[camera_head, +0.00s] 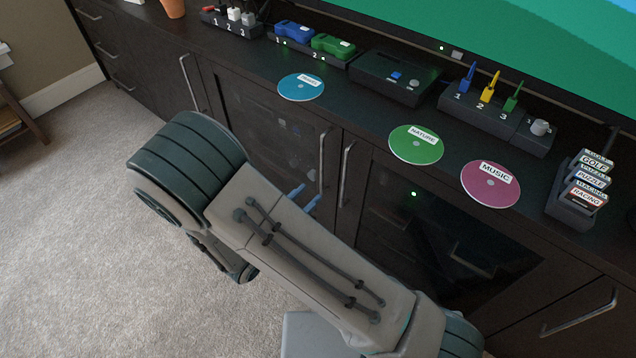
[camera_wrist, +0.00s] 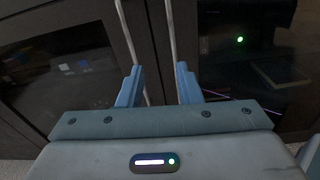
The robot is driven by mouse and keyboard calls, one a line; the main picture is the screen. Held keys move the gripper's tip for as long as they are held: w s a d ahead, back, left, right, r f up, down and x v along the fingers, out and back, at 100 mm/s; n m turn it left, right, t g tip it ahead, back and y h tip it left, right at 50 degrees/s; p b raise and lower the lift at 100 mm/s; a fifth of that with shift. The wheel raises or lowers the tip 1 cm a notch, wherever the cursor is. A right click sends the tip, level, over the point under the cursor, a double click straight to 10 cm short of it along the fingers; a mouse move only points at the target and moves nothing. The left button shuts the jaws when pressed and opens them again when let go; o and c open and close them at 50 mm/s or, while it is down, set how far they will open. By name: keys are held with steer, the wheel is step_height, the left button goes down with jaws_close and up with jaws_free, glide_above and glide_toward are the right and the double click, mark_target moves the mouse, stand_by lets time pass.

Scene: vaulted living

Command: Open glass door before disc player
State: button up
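Two dark-framed glass doors meet at the middle of the cabinet; the left glass door (camera_head: 265,120) and the right glass door (camera_head: 450,235) look closed. The left door's long bar handle (camera_head: 322,160) and the right door's handle (camera_head: 346,174) stand side by side. A green light (camera_head: 413,194) shows through the right glass, and in the wrist view (camera_wrist: 240,40); the disc player's body is too dark to make out. My gripper (camera_wrist: 159,68) is open, its blue fingers pointing at the two handles. Whether either finger touches a handle I cannot tell.
On the cabinet top lie a blue disc (camera_head: 301,87), a green disc (camera_head: 416,145) and a pink disc (camera_head: 490,185). A black box (camera_head: 392,78) and a rack of labelled cases (camera_head: 580,190) stand there too. Carpet (camera_head: 80,220) in front is clear.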

mark_target(321, 166)
steer(key=a+f+n+t+y+b, duration=0.1)
steer(key=a+f+n+t+y, duration=0.1)
steer(key=a+f+n, duration=0.15)
steer(key=shift+m, duration=0.35)
steer(key=b+x, duration=0.3)
steer(key=x, duration=1)
steer(key=shift+w+f, duration=0.15)
steer(key=shift+f, duration=0.05)
jaws_close()
